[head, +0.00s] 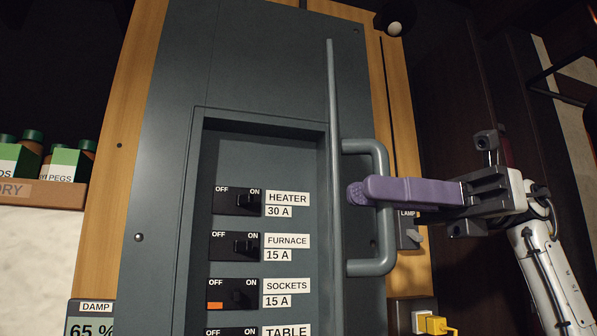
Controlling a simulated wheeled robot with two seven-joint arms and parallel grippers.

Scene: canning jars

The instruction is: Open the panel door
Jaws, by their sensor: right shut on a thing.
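The grey electrical panel (260,60) fills the middle of the head view. Its panel door (332,110) shows nearly edge-on as a thin upright strip, standing open at the right side of the recess. A grey U-shaped handle (372,266) sticks out to the right from the door. My right gripper (360,193) comes in from the right, with its purple fingers shut on the upright bar of the handle. The fingers hide part of the bar. My left gripper is not in view.
Inside the recess are labelled breaker switches, among them heater (237,201), furnace (235,246) and sockets (232,294). A lamp switch (410,236) and a yellow plug (434,325) are at right. A shelf (45,194) with jars and a damp meter (92,318) are at left.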

